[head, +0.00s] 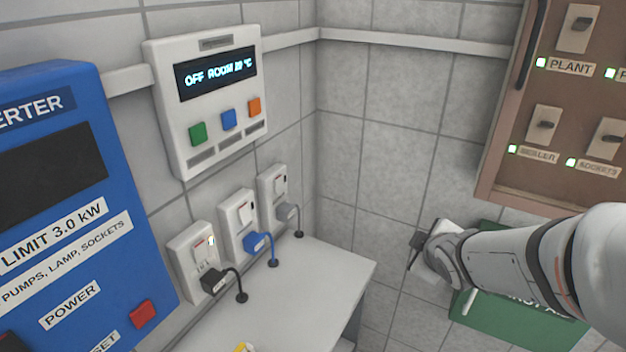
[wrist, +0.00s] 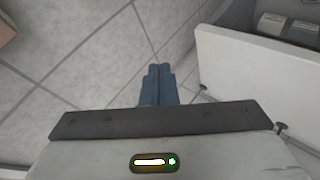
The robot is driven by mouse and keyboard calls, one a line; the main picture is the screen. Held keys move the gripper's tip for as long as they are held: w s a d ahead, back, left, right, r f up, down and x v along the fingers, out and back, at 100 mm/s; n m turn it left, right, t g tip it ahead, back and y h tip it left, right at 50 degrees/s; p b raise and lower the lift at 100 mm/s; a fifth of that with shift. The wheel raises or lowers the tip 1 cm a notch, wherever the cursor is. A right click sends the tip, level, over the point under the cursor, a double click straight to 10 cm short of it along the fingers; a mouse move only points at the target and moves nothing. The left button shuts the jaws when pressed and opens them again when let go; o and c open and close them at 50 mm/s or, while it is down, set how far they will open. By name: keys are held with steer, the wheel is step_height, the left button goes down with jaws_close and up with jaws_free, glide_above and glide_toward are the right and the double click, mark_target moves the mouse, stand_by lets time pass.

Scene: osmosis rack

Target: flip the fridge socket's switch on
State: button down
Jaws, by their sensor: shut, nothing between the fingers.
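Three white wall sockets with switches stand in a row above the counter in the head view. The left socket (head: 194,262) has a black plug and a small light near its switch. The middle socket (head: 238,222) has a blue plug, and the right socket (head: 273,194) a grey plug. I cannot read any label saying which one is the fridge's. My gripper (head: 416,250) is right of the counter, well apart from the sockets. In the wrist view its blue-grey fingers (wrist: 158,78) are together, with nothing between them.
A white counter (head: 315,282) lies below the sockets. A display panel (head: 208,100) and a blue inverter (head: 75,200) are on the left wall. A brown switch board (head: 545,85) hangs at upper right. A green box (head: 525,315) is behind my arm. Floor space shows near the corner.

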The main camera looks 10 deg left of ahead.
mark_target(248, 221)
steer(key=w+a+n+y+p, duration=0.1)
steer(key=w+a+n+y, duration=0.1)
steer(key=a+n+y, duration=0.4)
steer(key=s+a+r+n+g+y+p, duration=0.1)
steer(key=s+a+n+g+y, duration=0.1)
steer(key=a+n, duration=0.4)
steer(key=s+a+n+g+y+p, duration=0.1)
steer(key=s+a+n+g+y, duration=0.2)
steer(key=a, duration=0.7)
steer(key=s+n+y, duration=0.2)
steer(key=n+y, duration=0.1)
steer(key=shift+r+n, duration=0.35)
steer(key=shift+n, duration=0.05)
steer(key=shift+w, duration=0.1)
steer(key=p+x, duration=0.4)
steer(key=x, duration=0.9)
steer(key=shift+a+p, duration=0.25)
steer(key=shift+p, duration=0.15)
steer(key=shift+a, duration=0.2)
steer(key=shift+f, duration=0.1)
